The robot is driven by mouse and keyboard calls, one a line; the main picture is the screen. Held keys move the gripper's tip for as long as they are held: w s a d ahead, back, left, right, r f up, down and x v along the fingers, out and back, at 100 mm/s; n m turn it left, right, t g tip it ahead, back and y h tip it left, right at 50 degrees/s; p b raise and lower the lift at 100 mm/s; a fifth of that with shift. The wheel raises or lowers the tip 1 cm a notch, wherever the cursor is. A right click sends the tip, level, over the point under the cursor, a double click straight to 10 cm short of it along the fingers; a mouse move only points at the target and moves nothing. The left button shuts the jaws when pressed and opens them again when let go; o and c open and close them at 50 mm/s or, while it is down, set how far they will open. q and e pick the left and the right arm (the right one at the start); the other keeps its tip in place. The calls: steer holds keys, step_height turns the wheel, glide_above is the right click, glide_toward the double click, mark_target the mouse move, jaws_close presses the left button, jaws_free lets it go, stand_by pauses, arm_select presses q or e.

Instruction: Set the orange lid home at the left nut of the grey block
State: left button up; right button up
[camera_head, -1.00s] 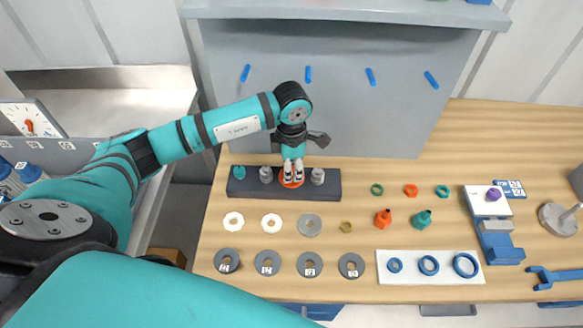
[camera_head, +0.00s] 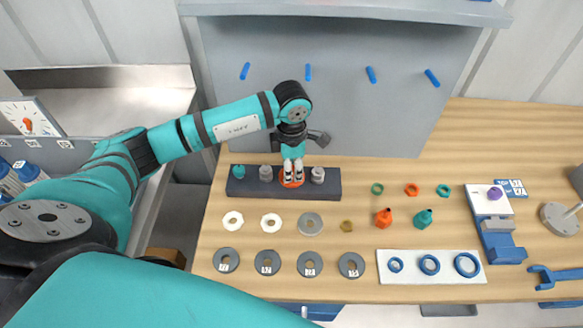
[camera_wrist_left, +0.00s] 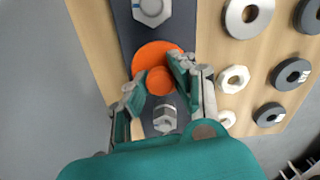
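The orange lid (camera_head: 285,182) is a round disc with a knob, at the dark grey block (camera_head: 330,190), between two grey hex nuts. The nut to its left (camera_head: 265,173) and the nut to its right (camera_head: 317,175) are both uncovered. In the left wrist view the lid (camera_wrist_left: 148,52) lies between the lower nut (camera_wrist_left: 165,120) and the upper nut (camera_wrist_left: 152,9). My left gripper (camera_head: 293,172) points down over the lid, its fingers (camera_wrist_left: 158,80) against both sides of the knob. Whether the lid rests on the block or hovers just above is unclear. My right gripper is out of view.
A teal piece (camera_head: 238,171) sits at the block's left end. White rings (camera_head: 233,218) and grey washers (camera_head: 227,260) lie in front. Coloured rings and small bottles (camera_head: 422,219) stand right, beside a white plate (camera_head: 430,279) with blue rings. A grey panel (camera_head: 330,110) rises behind.

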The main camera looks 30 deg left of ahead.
arm_select(q)
steer(key=o, duration=0.4)
steer(key=shift+o, duration=0.2)
step_height(320, 180, up, 12)
steer(key=shift+f, duration=0.1)
stand_by(0.7)
